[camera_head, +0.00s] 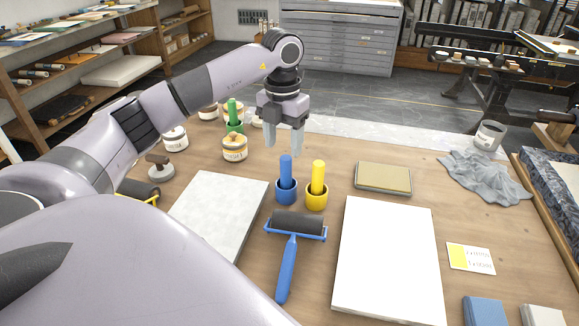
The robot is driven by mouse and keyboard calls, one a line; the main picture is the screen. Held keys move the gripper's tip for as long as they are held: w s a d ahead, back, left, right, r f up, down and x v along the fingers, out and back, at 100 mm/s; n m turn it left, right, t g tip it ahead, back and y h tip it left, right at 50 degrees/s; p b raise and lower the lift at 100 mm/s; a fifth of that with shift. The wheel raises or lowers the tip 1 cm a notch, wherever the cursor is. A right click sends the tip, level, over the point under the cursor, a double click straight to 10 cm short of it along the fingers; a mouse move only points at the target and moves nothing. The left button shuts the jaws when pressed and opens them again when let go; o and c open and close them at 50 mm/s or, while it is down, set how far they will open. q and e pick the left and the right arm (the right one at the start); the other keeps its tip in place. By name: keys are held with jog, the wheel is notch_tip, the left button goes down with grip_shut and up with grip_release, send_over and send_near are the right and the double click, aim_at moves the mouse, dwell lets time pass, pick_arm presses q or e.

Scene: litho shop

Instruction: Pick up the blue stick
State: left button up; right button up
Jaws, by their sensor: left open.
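The blue stick (286,171) stands upright in a small blue cup (286,194) near the middle of the wooden table. My left gripper (284,145) is above the table with its fingers pointing down and apart. It holds nothing that I can see. In the picture its fingertips are just above the top of the blue stick and do not appear to touch it. My right gripper is not in view.
A yellow stick (318,177) stands in a yellow cup (316,200) right beside the blue one. A green stick (232,111) is farther back left. A blue-handled roller (287,268) lies in front. A grey slab (213,216) and white sheet stack (388,262) flank it.

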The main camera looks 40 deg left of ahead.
aim_at(286, 158)
pick_arm(q)
jog(key=f, duration=0.7)
jog(key=shift+w, duration=0.25)
grip_shut()
